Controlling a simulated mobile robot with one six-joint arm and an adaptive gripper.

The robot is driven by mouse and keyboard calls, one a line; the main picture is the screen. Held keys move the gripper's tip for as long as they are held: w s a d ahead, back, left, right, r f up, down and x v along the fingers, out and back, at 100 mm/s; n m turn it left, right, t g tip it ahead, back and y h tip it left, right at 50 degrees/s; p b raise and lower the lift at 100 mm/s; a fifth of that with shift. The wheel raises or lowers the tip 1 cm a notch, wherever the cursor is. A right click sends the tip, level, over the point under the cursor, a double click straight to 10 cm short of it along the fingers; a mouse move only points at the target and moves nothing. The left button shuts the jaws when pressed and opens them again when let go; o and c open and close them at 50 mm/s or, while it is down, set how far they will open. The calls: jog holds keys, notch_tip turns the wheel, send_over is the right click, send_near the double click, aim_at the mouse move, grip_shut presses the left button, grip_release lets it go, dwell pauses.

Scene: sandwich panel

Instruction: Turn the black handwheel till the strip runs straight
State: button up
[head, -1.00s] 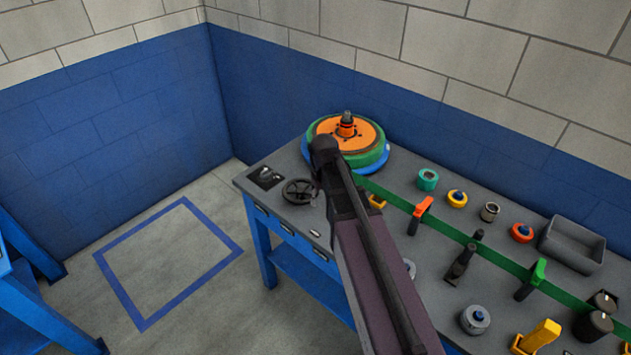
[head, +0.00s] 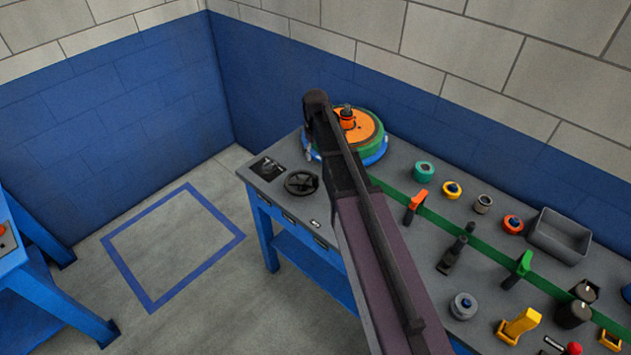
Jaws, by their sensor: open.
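The black handwheel (head: 301,183) lies flat near the left end of the grey bench, with its spokes and rim in plain view. The green strip (head: 433,218) runs from the reel (head: 367,131) diagonally down to the right, past several clamps. Its start is partly hidden by my arm, and I cannot tell whether it runs true. My dark arm reaches up from the bottom, its far end over the reel's left side, behind the handwheel in the picture. My gripper cannot be made out; the arm hides that area.
A black panel (head: 267,168) sits left of the handwheel. An orange clamp (head: 415,204), a green clamp (head: 518,270) and dark rollers (head: 573,313) line the strip. A grey bin (head: 560,235) stands at the back right. Open floor with a blue-outlined square (head: 174,250) lies left.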

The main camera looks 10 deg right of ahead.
aim_at(315, 177)
jog(key=shift+f, duration=0.15)
notch_tip(315, 177, down, 14)
jog(key=b, duration=1.3)
jog(key=shift+r+b, duration=0.25)
jog(key=shift+b, duration=0.1)
grip_shut()
